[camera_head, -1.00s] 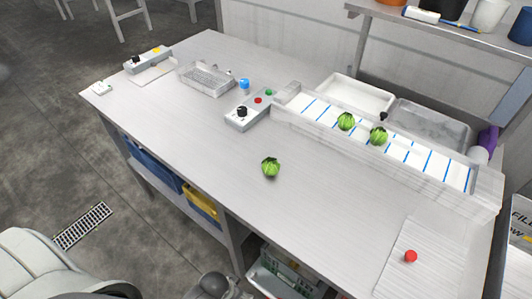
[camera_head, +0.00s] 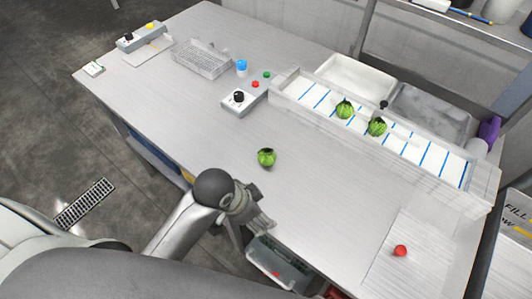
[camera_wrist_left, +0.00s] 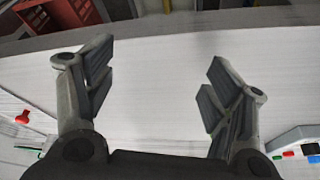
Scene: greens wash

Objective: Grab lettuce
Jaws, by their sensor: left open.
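One green lettuce (camera_head: 266,158) lies on the bare grey table in the head view. Two more lettuces, one at the left (camera_head: 344,110) and one at the right (camera_head: 376,128), sit on the white conveyor belt with blue stripes. My left gripper (camera_head: 262,222) is over the table's front edge, nearer to me than the loose lettuce and apart from it. In the left wrist view its two fingers (camera_wrist_left: 155,85) are spread wide with nothing between them. No lettuce shows in that view. My right gripper is not in view.
The conveyor's trough (camera_head: 400,150) runs along the back right, with a white bin (camera_head: 355,78) behind it. A control box (camera_head: 240,102) and a wire basket (camera_head: 200,62) stand further left. A red item (camera_head: 400,250) lies on a ribbed board (camera_head: 420,262). The table around the loose lettuce is clear.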

